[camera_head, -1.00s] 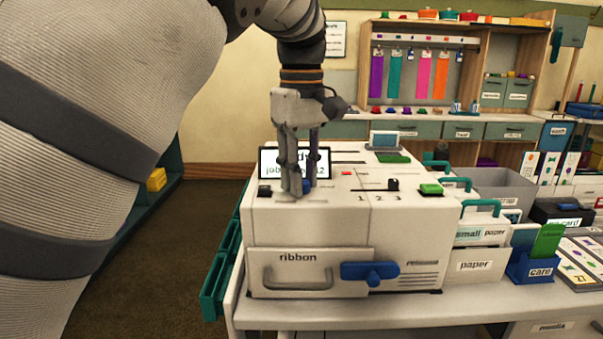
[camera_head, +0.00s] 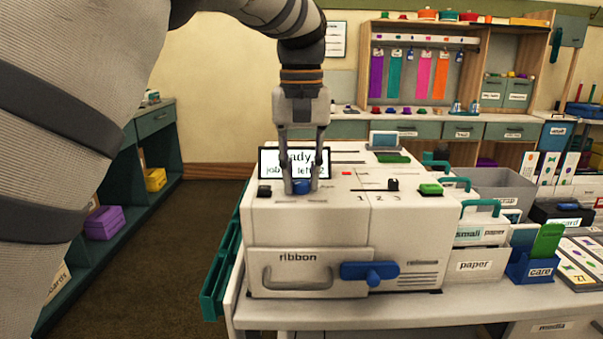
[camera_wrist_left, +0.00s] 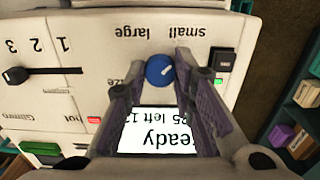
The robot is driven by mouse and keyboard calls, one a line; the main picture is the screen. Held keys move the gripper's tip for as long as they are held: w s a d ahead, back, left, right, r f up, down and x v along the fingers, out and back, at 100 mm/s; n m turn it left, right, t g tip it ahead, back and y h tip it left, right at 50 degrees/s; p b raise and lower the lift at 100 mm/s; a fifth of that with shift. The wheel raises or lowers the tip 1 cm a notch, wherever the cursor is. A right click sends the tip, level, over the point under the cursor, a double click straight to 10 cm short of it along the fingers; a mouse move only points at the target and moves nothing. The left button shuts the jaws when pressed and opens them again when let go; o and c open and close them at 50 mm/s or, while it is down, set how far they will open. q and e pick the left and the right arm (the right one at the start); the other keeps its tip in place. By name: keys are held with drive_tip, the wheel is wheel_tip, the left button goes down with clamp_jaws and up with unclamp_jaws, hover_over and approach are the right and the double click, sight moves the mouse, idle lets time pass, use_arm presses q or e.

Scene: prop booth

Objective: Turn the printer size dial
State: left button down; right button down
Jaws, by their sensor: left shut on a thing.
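The white printer (camera_head: 310,222) stands on the bench in the head view. Its blue size dial (camera_head: 303,186) sits on the top near the left. In the left wrist view the dial (camera_wrist_left: 160,70) is round with a short pale mark, beside the printed words "small" and "large", which appear upside down. The mark points up and right, roughly toward "small". My left gripper (camera_head: 301,189) points straight down, shut on the dial with one finger on each side. My right gripper is not in view.
The printer's screen (camera_head: 281,161) stands just behind the fingers. A black button (camera_head: 264,191) is left of the dial; a black slider (camera_head: 393,184) and green button (camera_head: 430,189) are to the right. A blue handle (camera_head: 370,271) is on the front. Paper boxes (camera_head: 478,265) stand at right.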

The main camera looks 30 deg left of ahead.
sight(302, 181)
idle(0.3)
use_arm(q)
drive_tip(key=c, duration=1.3)
unclamp_jaws()
drive_tip(key=shift+c, duration=0.2)
wheel_tip(302, 181, up, 12)
